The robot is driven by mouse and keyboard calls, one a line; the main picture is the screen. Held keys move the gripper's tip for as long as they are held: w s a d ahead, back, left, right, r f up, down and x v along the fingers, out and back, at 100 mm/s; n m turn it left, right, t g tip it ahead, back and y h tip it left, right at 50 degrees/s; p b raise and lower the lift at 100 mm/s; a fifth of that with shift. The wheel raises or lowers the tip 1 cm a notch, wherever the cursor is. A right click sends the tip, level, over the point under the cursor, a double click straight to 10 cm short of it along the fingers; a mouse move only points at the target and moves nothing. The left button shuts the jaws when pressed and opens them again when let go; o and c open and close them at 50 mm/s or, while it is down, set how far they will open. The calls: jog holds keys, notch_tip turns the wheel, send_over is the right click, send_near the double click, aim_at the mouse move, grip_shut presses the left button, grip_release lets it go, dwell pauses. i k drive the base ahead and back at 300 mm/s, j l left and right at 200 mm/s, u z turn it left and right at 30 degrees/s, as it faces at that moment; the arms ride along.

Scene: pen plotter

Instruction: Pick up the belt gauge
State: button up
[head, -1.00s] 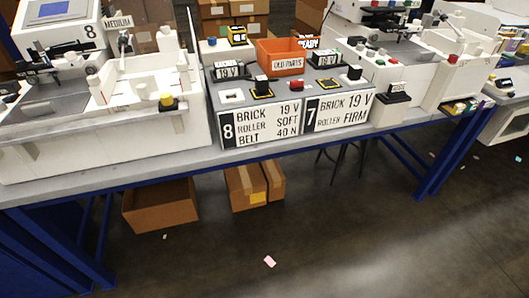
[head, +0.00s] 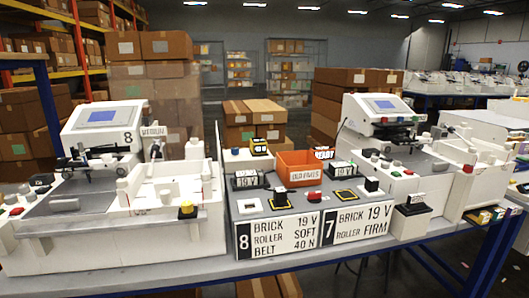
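I cannot tell for sure which item is the belt gauge. A small black and yellow device (head: 258,146) stands at the back of the grey panel between the two plotters, left of the orange bin; it may be the gauge, but its markings are too small to read. A yellow-topped black piece (head: 186,209) sits at the front right of the left plotter (head: 90,240). The left sign (head: 278,236) reads 8, brick 19 V, roller soft, belt 40 N. The right sign (head: 357,222) reads 7, brick 19 V, roller firm. My gripper is in no view.
An orange bin (head: 304,168) labelled old parts stands on the panel, with black 19 V bricks (head: 247,180) near it. A red button (head: 314,196) and black blocks are in front. The right plotter (head: 385,125) stands right. Stacked cartons (head: 155,75) fill the back.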

aim_at(259, 144)
jog(key=i+l+u, duration=0.1)
jog(key=i+l, duration=0.3)
jog(key=i, duration=0.15)
jog(key=i+l+u, duration=0.1)
jog(key=i+l, duration=0.3)
jog(key=i, duration=0.1)
